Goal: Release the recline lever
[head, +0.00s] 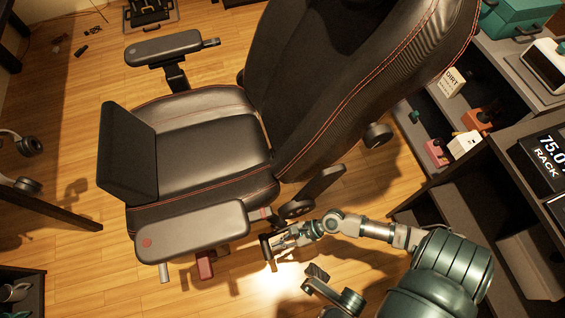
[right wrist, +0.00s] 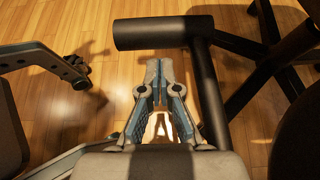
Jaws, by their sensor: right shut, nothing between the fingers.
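The black chair (head: 195,150) has red stitching, and its backrest (head: 355,90) leans back toward the upper right. My right gripper (head: 279,243) is low beside the chair, near the front armrest (head: 192,232). In the right wrist view its fingers (right wrist: 160,75) are shut with nothing between them. A black cylindrical handle on a bar, apparently the recline lever (right wrist: 155,33), lies just beyond the fingertips. Its bar runs down along the right side of the fingers. I cannot tell whether the fingers touch it. The handle is small and dark in the head view. My left gripper is not in view.
A shelf unit (head: 485,60) with boxes and small items stands along the right. A dark rail (head: 50,210) is at the left edge. Dark chair-base legs (right wrist: 275,70) show right of the handle.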

